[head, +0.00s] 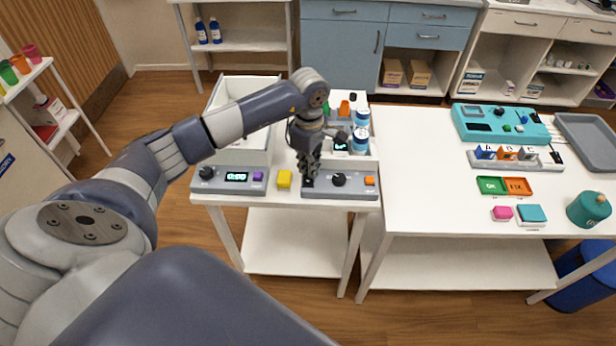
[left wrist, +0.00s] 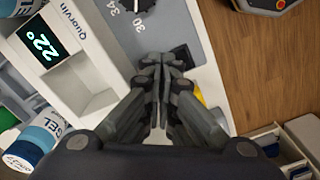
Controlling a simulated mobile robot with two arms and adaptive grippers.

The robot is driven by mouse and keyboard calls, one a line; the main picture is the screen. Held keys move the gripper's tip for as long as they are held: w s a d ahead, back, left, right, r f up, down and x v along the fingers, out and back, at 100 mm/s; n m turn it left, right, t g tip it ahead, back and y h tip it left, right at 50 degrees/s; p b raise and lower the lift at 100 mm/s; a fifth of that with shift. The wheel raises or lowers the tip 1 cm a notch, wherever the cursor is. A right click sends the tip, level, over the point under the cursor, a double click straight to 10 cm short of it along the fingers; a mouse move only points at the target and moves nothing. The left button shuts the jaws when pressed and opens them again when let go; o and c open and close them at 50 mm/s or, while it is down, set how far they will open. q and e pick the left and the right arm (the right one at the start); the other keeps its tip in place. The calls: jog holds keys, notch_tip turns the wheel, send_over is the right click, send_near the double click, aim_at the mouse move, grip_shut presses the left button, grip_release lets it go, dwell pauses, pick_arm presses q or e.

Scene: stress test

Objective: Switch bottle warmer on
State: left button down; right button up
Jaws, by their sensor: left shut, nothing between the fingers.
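My left gripper (head: 309,172) is shut and empty, pointing down at the left end of a grey control box with a black dial (head: 339,180). In the left wrist view its closed fingertips (left wrist: 163,62) are beside a black switch (left wrist: 183,56) on that box, partly hiding it; I cannot tell if they touch. The dial (left wrist: 136,4) there has marks 30 and 34. Behind it stands a white unit marked Quorvin (left wrist: 75,65), its display (left wrist: 42,47) reading 22°. No label reading bottle warmer is legible. My right gripper is out of view.
A yellow block (head: 284,179) sits left of the box, beside another grey box (head: 222,181) with a 0:00 display. Blue-and-white jars (head: 360,139) stand behind. A white open bin (head: 238,90) is at the back left. The right table (head: 430,190) has clear room at its left.

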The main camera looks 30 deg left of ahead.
pick_arm(q)
jog(key=shift+s+f, duration=0.1)
jog(key=shift+f, duration=0.1)
jog(key=shift+r, duration=0.15)
jog(key=shift+r+p, duration=0.5)
jog(key=shift+r, duration=0.35)
jog(key=shift+r+p, duration=1.25)
jog(key=shift+r, duration=1.3)
